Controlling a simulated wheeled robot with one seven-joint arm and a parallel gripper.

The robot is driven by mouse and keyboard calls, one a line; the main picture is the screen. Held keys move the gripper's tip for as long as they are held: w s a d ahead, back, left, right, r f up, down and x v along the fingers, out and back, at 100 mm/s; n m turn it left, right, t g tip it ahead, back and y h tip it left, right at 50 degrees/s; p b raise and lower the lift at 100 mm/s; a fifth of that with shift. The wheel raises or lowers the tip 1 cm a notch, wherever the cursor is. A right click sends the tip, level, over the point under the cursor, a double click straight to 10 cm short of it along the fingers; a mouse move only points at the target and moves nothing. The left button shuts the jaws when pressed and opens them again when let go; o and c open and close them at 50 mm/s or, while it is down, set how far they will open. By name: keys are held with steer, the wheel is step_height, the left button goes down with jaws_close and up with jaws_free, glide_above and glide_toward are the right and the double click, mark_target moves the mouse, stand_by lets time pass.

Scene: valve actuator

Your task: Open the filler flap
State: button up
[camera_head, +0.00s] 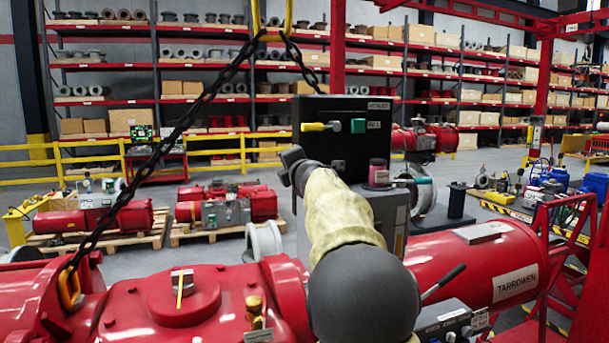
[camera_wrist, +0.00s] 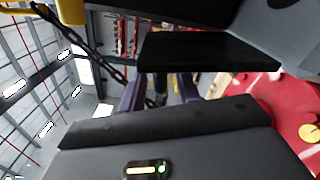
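I cannot pick out the filler flap for certain in either view. The red actuator (camera_head: 470,262) marked TARROWEN lies across the front, with a bolted red housing (camera_head: 130,305) at the left. Nothing is clearly held.
A dark chain (camera_head: 190,115) hangs from a yellow hook down to the housing. A small pink-labelled jar (camera_head: 378,172) stands beside the black box. A lever (camera_head: 443,283) sticks up at the right. Red railings (camera_head: 560,250) stand at the far right. Palletised actuators and shelves are behind.

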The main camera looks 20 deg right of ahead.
steer(key=s+a+b, duration=0.1)
steer(key=s+b, duration=0.2)
steer(key=s, duration=1.3)
steer(key=shift+s, duration=0.15)
steer(key=shift+f, duration=0.1)
steer(key=s+a+f+m+g, duration=0.15)
steer(key=f+m, duration=0.25)
steer(key=f, duration=0.4)
steer(key=a+f+m+g, duration=0.2)
steer(key=f+m+g, duration=0.15)
steer(key=f, duration=0.55)
steer(key=a+f+m+g, duration=0.1)
steer(key=f+m+g, duration=0.1)
steer(key=f+m, duration=0.45)
steer(key=s+a+f+m+g, duration=0.3)
steer(key=s+a+f+g, duration=0.1)
steer(key=s+f, duration=0.5)
steer(key=s+a+f+m+g+y, duration=0.1)
steer(key=s+a+f+m+g, duration=0.3)
steer(key=s+f, duration=0.5)
step_height(320, 180, down, 5)
steer(key=shift+s+a+r+m+y, duration=0.1)
steer(key=shift+s+a+m+y, duration=0.25)
steer(key=shift+a, duration=0.3)
